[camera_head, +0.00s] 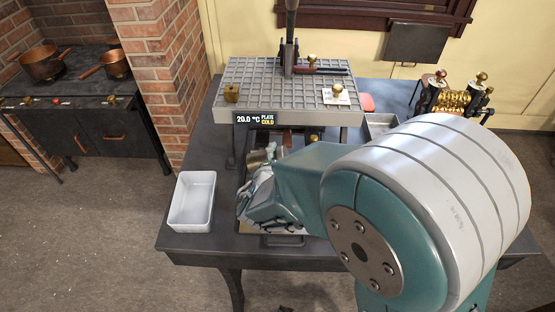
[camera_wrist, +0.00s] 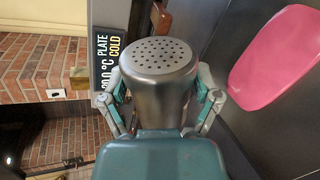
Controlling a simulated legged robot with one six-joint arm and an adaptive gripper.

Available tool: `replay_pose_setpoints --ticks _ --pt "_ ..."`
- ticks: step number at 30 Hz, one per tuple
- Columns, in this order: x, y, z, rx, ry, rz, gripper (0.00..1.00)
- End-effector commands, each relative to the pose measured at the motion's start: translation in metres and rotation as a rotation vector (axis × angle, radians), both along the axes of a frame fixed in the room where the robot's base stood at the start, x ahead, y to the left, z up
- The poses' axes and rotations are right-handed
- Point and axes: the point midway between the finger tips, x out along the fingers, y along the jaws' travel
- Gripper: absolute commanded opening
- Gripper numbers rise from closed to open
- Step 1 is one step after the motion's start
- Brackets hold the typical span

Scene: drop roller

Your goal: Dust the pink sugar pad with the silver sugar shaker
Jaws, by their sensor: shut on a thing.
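The silver sugar shaker (camera_wrist: 158,75) is in the wrist view, its round perforated cap facing the camera. My gripper (camera_wrist: 161,92) is shut on it, with one finger on each side of its body. In the head view, the shaker (camera_head: 257,159) shows as a small metal cylinder at the end of my gripper (camera_head: 268,157), partly hidden, in front of the grid-topped stand. The pink sugar pad (camera_wrist: 275,58) is at the right of the wrist view, apart from the shaker. In the head view a small part of the pad (camera_head: 367,103) shows right of the stand.
The grid-topped stand (camera_head: 250,80) has a display reading 20.0 °C, plate cold. A white bin (camera_head: 192,202) sits at the table's left side. A brass roller machine (camera_head: 452,98) stands at the back right. My arm hides much of the table's right side.

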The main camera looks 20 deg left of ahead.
Motion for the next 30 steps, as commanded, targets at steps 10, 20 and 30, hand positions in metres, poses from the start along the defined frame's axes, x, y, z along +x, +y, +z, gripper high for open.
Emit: replay_pose_setpoints --ticks 10,20,30 --pt "0.001 0.002 -0.008 0.289 0.07 -0.002 0.25" --pt "0.001 0.0 -0.018 0.533 0.128 -0.002 0.25" --pt "0.001 0.0 -0.028 0.761 0.182 -0.002 0.25"
